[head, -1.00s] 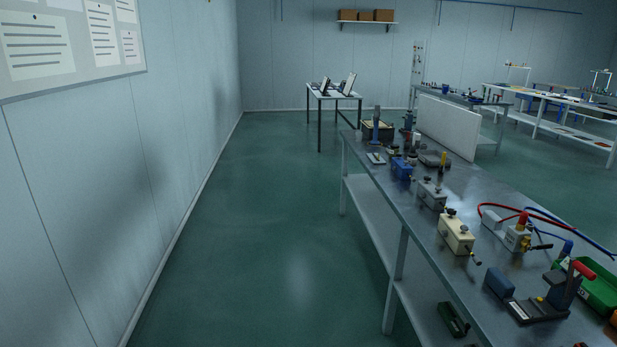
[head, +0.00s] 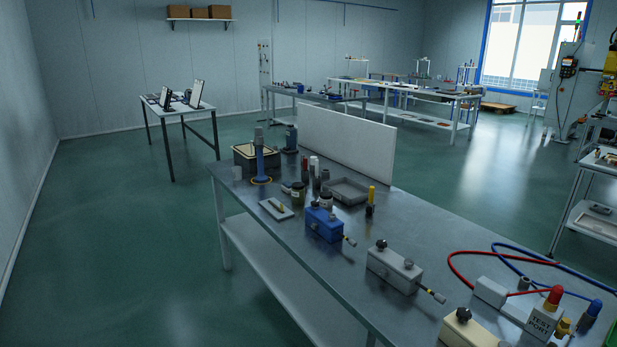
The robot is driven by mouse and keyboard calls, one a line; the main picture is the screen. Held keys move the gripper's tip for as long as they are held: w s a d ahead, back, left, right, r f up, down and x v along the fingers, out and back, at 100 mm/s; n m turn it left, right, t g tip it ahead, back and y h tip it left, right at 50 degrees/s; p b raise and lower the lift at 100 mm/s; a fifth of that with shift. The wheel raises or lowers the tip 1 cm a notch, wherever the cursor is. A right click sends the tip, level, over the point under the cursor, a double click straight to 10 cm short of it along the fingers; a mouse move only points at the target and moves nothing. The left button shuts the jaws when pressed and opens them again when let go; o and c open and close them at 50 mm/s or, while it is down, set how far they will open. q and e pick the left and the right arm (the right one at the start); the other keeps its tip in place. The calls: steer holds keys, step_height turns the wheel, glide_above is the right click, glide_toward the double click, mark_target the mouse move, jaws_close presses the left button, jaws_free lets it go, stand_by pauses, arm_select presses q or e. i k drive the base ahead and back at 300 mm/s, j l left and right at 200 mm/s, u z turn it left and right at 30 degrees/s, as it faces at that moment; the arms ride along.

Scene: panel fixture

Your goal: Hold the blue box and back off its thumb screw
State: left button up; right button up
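The blue box (head: 324,225) stands on the metal workbench (head: 300,262), left of a grey box of similar shape. A dark round knob (head: 326,200) sits on its top, and a thin rod with a light tip sticks out from its right side. Which of these is the thumb screw I cannot tell for certain. Neither of my grippers is in view, and nothing is touching the blue box.
A grey box (head: 394,269) and a cream box (head: 467,330) stand nearer along the bench. A test port block (head: 530,318) with red and blue hoses is at right. A white upright panel (head: 345,143) borders the bench's back. The floor at left is clear.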

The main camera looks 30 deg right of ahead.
mark_target(328, 229)
steer(key=i+j+z, duration=0.1)
steer(key=i+z, duration=0.3)
steer(key=i+j+z, duration=0.2)
steer(key=i+z, duration=0.2)
steer(key=i+j+z, duration=0.85)
